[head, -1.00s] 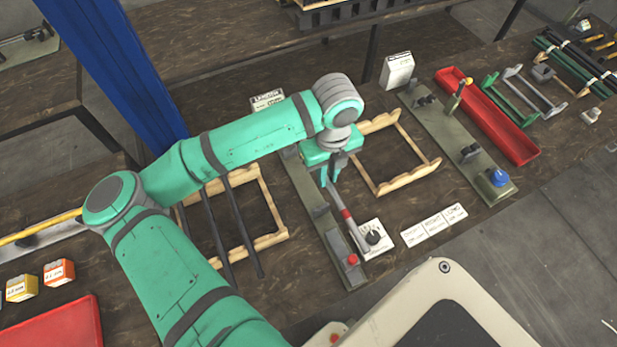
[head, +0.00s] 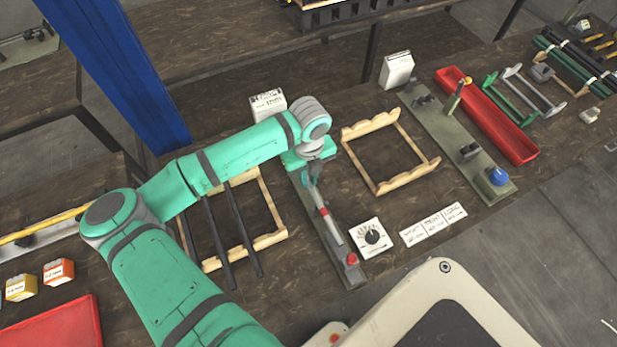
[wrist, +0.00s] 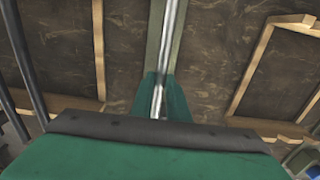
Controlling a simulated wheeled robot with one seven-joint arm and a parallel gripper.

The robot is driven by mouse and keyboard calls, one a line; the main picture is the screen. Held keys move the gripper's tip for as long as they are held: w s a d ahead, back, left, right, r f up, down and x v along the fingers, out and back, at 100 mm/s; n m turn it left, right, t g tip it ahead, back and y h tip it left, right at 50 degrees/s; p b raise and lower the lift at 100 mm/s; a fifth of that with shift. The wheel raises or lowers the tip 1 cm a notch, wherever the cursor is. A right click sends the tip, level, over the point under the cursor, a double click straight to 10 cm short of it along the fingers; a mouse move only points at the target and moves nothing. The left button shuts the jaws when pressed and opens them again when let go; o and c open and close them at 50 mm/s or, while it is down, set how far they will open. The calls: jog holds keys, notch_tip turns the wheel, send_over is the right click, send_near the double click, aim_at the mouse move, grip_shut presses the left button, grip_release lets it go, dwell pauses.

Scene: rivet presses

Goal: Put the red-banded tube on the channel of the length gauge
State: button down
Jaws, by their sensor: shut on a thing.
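The red-banded tube (head: 331,226) is a thin silver tube with a red band. My gripper (head: 312,181) is shut on its upper part in the head view. The tube lines up with the long grey-green length gauge (head: 348,275), which has a red knob at its near end. The tube appears over the gauge's channel; I cannot tell whether it touches it or hovers just above. In the wrist view the tube (wrist: 172,40) runs away from my gripper (wrist: 160,112) along the gauge plate (wrist: 153,50). My gripper and wrist hide the gauge's far part.
A dial box (head: 371,237) and a label card (head: 433,226) lie right of the gauge. An empty wooden rack (head: 378,186) stands to the right. A wooden rack (head: 270,240) with dark rods stands close on the left. A white sign box (head: 268,104) stands behind.

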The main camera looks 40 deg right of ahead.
jog(key=shift+w, duration=0.1)
jog(key=c, duration=1.7)
grip_release()
jog(key=shift+a, duration=0.1)
jog(key=shift+w, duration=0.1)
notch_tip(320, 180, up, 12)
jog(key=shift+r, duration=0.1)
